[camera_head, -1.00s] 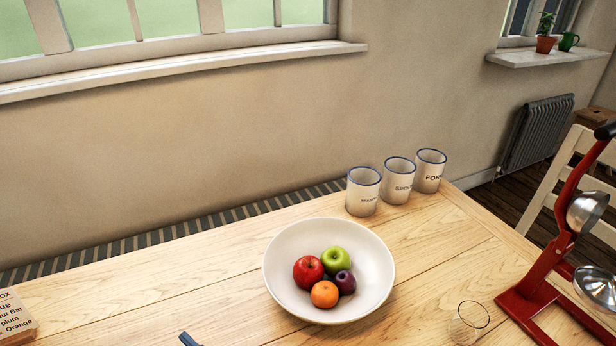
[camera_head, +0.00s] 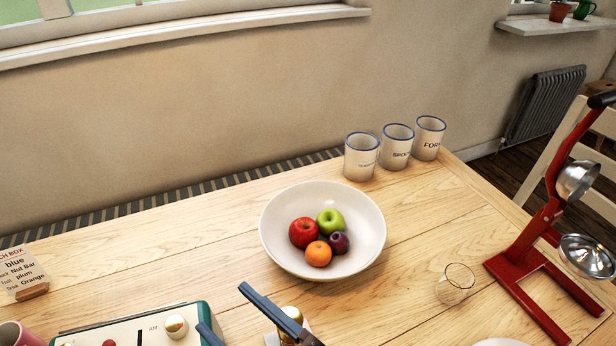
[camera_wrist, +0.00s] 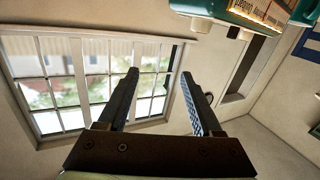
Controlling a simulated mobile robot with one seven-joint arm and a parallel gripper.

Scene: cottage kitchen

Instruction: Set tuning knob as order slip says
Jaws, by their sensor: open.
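A teal and cream radio (camera_head: 140,322) stands at the bottom left of the head view, cut off by the lower edge. Its front shows "AM", a cream knob (camera_head: 176,322) and a red knob (camera_head: 108,343). I cannot tell which is the tuning knob or how it is set. My gripper (camera_head: 222,308) is open and empty, just right of the radio and apart from the cream knob. The wrist view shows the open fingers (camera_wrist: 160,74) and part of a teal body with a lit dial (camera_wrist: 264,12) at upper right. No slip marked as the order slip is readable.
A lunch box card (camera_head: 22,274) stands at left. A gold-topped object (camera_head: 291,314) is partly behind a finger. A fruit bowl (camera_head: 370,225), labelled cups (camera_head: 397,148), a glass (camera_head: 450,290) and a red metal stand (camera_head: 530,300) occupy the table. Bare wood lies left of the bowl.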

